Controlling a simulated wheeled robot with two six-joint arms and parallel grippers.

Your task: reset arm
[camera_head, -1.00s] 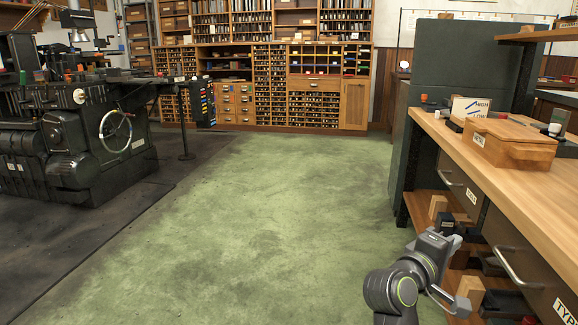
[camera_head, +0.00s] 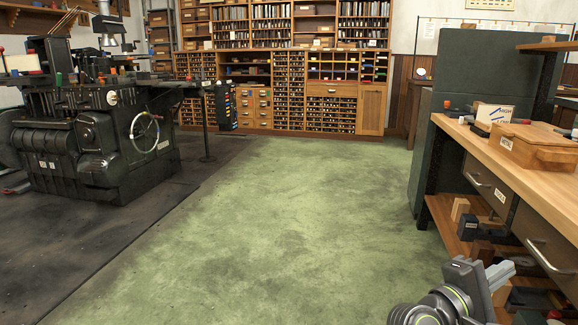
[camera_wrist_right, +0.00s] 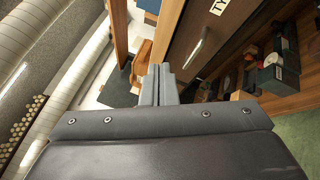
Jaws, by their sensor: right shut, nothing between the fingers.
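My right gripper (camera_head: 500,272) is at the lower right of the head view, low beside the workbench's open lower shelf. In the right wrist view its two grey fingers (camera_wrist_right: 158,84) are pressed together with nothing between them. Part of my right arm shows below it at the picture's bottom edge. My left gripper and arm are not in the head view.
A wooden workbench (camera_head: 480,139) with drawers stands at the right, close to my right gripper. A lidded wooden box (camera_head: 532,146) sits on it. A black typecasting machine (camera_head: 90,150) stands at the left. A type cabinet (camera_head: 290,105) lines the back. Green floor (camera_head: 270,230) between is clear.

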